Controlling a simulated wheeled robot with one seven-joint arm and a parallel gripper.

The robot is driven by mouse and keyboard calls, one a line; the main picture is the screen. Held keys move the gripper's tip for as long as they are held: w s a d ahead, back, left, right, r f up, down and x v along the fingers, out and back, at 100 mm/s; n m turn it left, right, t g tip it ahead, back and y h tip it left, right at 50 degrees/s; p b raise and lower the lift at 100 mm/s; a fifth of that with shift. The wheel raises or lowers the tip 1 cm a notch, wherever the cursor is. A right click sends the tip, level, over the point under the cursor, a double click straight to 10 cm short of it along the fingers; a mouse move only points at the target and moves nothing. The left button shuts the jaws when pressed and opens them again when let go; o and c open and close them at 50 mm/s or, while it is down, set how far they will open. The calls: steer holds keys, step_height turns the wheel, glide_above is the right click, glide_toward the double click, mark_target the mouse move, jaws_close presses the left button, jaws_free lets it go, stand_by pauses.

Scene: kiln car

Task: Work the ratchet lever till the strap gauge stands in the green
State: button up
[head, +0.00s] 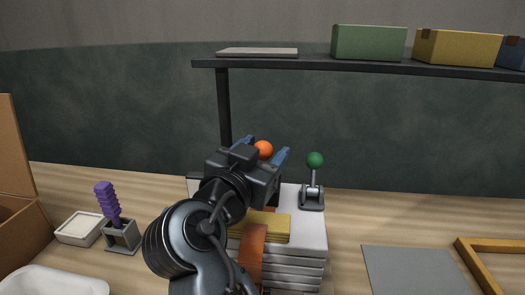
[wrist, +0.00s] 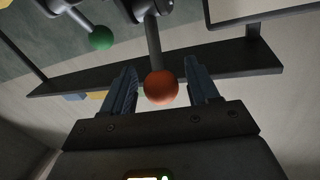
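The lever with an orange ball knob (head: 263,149) stands behind my gripper (head: 266,150). In the wrist view the orange knob (wrist: 161,88) lies between the two blue fingers of my gripper (wrist: 160,78), with a gap on each side, so the gripper is open. A second lever has a green ball knob (head: 315,160) and stands upright to the right; it also shows in the wrist view (wrist: 102,38). An orange strap (head: 252,255) runs over a stack of pale slabs (head: 310,240). My arm hides much of the stack. No gauge face is readable.
A dark shelf (head: 350,65) with boxes spans above the back. At left are a purple-handled tool in a grey holder (head: 122,236), a white dish (head: 79,228) and a cardboard box (head: 14,215). A grey mat (head: 415,272) and wooden frame (head: 480,262) lie right.

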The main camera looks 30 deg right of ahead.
jaws_close()
stand_by(0.3)
